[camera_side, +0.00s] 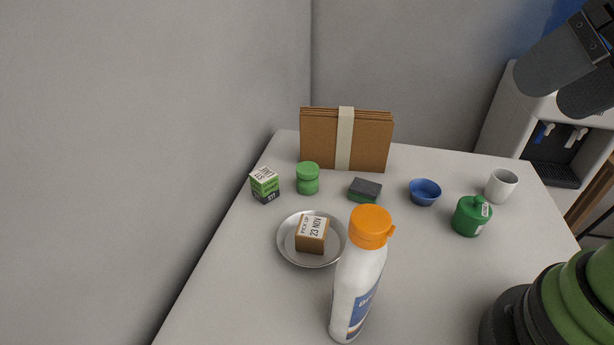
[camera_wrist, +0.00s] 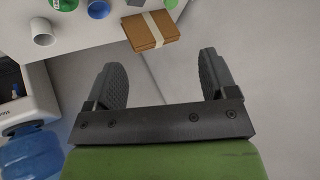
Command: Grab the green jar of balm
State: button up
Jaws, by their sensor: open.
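A small light green jar with a green lid (camera_side: 308,179) stands upright toward the back left of the counter, between a green-and-white box and a dark sponge. A green edge at the top of the wrist view (camera_wrist: 170,3) appears to be the same jar, mostly cut off. A darker green container with a knobbed lid and a white label (camera_side: 470,217) stands at the right. My gripper (camera_side: 550,94) is high at the upper right, well away from both. In the wrist view my gripper (camera_wrist: 163,82) has its fingers wide apart with nothing between them.
A white bottle with an orange cap (camera_side: 354,285) stands in front. A metal plate (camera_side: 286,252) holds a small brown box. A cardboard bundle (camera_side: 372,142) stands behind the jar. A blue bowl (camera_side: 425,194) and white mug (camera_side: 501,186) sit at right.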

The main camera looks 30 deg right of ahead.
jog(key=shift+w, duration=0.1)
jog(key=n+g+h, duration=0.2)
jog(key=g, duration=0.1)
send_over(309, 169)
jog(key=s, duration=0.5)
notch_tip(309, 169, down, 14)
jog(key=shift+h, duration=0.3)
jog(key=x, duration=0.3)
jog(key=a+x, duration=0.1)
jog(key=x, duration=0.6)
jog(key=shift+s+a+f, duration=0.15)
jog(key=shift+a+f, duration=0.1)
jog(key=shift+a, duration=0.05)
jog(key=shift+d+x, duration=0.2)
jog(key=shift+x, duration=1.3)
jog(key=shift+d+x, duration=0.2)
jog(key=shift+x, duration=1.35)
